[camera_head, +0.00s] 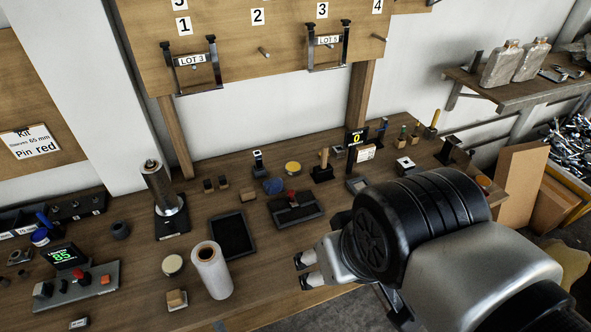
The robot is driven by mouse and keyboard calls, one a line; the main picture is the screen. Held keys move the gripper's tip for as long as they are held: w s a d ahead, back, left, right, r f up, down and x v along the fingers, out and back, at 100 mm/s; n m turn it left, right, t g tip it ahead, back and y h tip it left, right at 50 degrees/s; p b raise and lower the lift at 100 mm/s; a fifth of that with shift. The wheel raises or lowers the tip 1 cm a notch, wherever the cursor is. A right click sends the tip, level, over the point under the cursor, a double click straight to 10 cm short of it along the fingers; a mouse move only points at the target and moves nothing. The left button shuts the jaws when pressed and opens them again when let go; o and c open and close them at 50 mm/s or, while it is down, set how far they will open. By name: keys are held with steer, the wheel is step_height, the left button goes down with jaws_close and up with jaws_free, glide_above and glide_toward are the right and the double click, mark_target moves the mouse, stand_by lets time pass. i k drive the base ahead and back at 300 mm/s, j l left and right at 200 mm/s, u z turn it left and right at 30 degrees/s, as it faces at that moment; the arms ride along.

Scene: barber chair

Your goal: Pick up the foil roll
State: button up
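The foil roll (211,272) looks like a whitish, translucent roll with a brown core. It stands upright near the front edge of the wooden bench (130,262). My gripper (302,272) is to the right of the roll, clearly apart from it, with its fingers pointing left towards it. The two dark fingertips are apart with nothing visible between them. My arm hides the front right part of the bench.
Left of the roll are a round tin (172,264) and a small wooden block (177,299). Behind it lie a dark tray (232,235) and a metal cylinder on a stand (160,187). A black holder with a red part (295,208) stands behind my gripper. Bench between roll and gripper is clear.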

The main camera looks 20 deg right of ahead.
mark_target(156, 179)
steer(key=i+j+u, duration=0.75)
steer(key=u, duration=0.15)
